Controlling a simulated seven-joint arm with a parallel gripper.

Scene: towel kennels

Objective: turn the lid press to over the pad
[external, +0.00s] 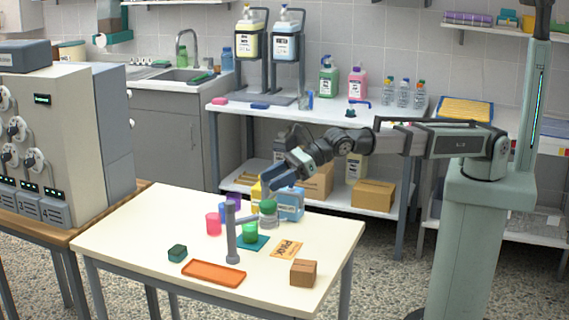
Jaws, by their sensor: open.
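The lid press has a grey upright post (232,240) on a round base on the cream table, with a short arm (246,219) reaching right and away from the post. At the arm's end is a grey round part with a green top (268,206). The teal pad (261,240) lies flat right of the post, with a green cup (250,231) on it. The press's end is behind and right of the cup, not over the pad's middle. My gripper (272,188) is open, pointing down just above the green top; contact cannot be told.
A light blue container (291,204), yellow box (257,194), purple cup (233,201) and pink cup (213,224) stand around the press. An orange tray (214,273), dark green block (177,253), orange card (287,248) and brown box (304,272) lie nearer the front.

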